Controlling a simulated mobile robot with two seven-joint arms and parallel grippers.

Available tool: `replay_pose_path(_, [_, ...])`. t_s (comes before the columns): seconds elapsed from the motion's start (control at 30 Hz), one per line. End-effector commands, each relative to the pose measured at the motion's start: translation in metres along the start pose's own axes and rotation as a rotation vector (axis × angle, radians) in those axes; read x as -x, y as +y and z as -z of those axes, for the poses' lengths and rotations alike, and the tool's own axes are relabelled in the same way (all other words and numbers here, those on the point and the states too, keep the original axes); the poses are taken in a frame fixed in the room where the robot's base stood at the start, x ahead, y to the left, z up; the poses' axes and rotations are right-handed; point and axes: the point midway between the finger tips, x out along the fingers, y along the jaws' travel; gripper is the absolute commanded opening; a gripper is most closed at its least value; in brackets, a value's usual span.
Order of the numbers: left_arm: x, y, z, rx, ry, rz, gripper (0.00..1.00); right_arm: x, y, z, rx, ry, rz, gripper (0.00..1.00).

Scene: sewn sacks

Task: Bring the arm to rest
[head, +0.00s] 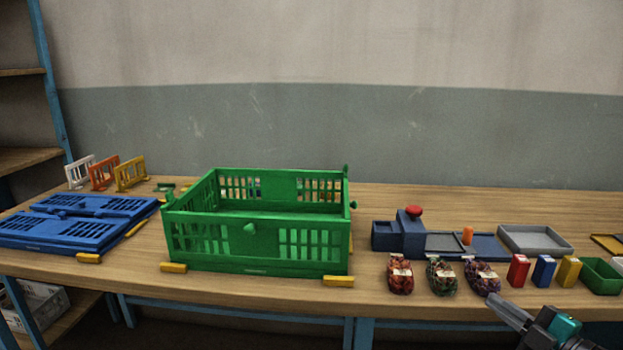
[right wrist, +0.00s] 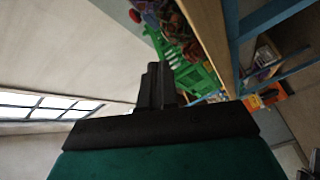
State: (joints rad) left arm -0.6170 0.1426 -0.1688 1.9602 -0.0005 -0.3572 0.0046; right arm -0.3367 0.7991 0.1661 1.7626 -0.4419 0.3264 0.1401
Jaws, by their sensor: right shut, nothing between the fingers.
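My right gripper (head: 507,311) is at the lower right of the head view, in front of the table's front edge and near the filled sacks. Its fingers are together with nothing between them. In the right wrist view the closed fingers (right wrist: 154,88) show dark in the middle, apart from everything around them. My left gripper is in neither view.
A green crate (head: 205,268) stands mid-table, with folded blue crates (head: 60,235) to its left. Filled sacks (head: 400,275), a blue fixture with a red knob (head: 414,211), a grey tray (head: 535,252) and small coloured boxes (head: 543,270) crowd the right side.

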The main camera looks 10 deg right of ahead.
Motion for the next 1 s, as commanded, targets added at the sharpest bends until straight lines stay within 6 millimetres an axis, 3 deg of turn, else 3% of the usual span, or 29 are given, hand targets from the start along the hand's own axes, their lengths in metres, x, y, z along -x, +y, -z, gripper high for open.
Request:
replay_pose_path(0.03, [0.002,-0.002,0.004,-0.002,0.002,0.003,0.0,0.006,-0.03,0.003,-0.107,-0.054,0.0,0.0])
replay_pose_path(0.17, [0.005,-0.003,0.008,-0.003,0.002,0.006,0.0,0.026,-0.114,0.017,-0.402,-0.23,0.021,0.0])
replay_pose_path(0.3, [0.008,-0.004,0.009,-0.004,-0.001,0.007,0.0,0.052,-0.203,0.056,-0.717,-0.423,0.09,0.0])
replay_pose_path(0.43, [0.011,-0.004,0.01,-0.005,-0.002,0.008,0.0,0.07,-0.257,0.098,-0.927,-0.546,0.165,0.0])
replay_pose_path(0.53, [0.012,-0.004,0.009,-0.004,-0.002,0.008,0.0,0.077,-0.28,0.122,-1.024,-0.6,0.208,0.0])
replay_pose_path(0.63, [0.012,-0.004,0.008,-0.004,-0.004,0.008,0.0,0.081,-0.291,0.134,-1.072,-0.623,0.231,0.0])
replay_pose_path(1.0, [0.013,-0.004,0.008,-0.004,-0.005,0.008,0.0,0.081,-0.292,0.136,-1.078,-0.627,0.234,0.0])
